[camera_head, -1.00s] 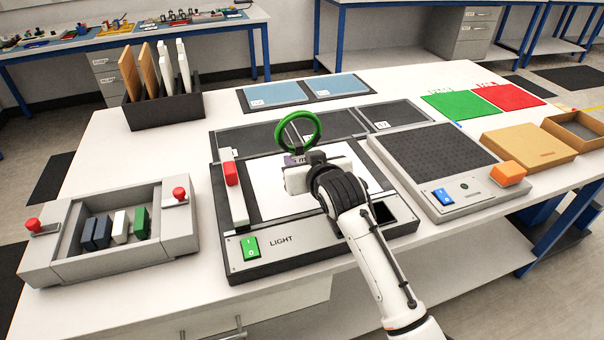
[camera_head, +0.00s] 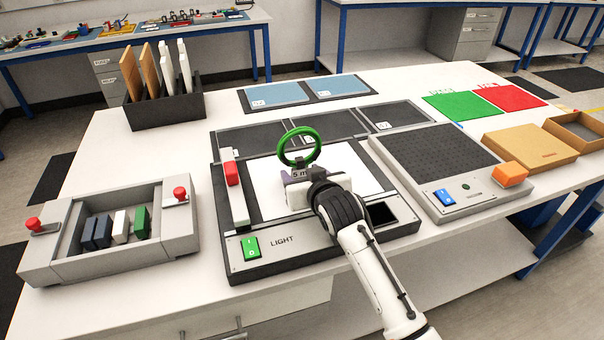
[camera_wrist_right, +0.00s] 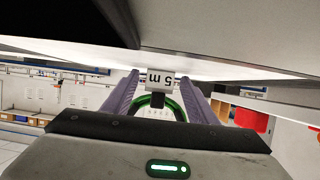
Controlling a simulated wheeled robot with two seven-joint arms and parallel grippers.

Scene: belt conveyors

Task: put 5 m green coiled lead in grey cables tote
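The green coiled lead (camera_head: 299,147) is an upright ring above the light box, with a small "5 m" tag (camera_head: 300,174) at its lower side. My right gripper (camera_head: 297,182) is shut on the lead at its lower side and holds it over the white panel. In the right wrist view the tag (camera_wrist_right: 160,80) and part of the green ring (camera_wrist_right: 157,100) show between the two purple fingers. I cannot make out a grey cables tote in these views. My left gripper is not in view.
The light box (camera_head: 320,254) lies below my right arm. A grey box with red knobs (camera_head: 115,264) stands left, and a black rack (camera_head: 166,109) behind it. A scale-like unit (camera_head: 470,205), orange block (camera_head: 510,174) and cardboard box (camera_head: 530,150) are right. Bare white table lies front left.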

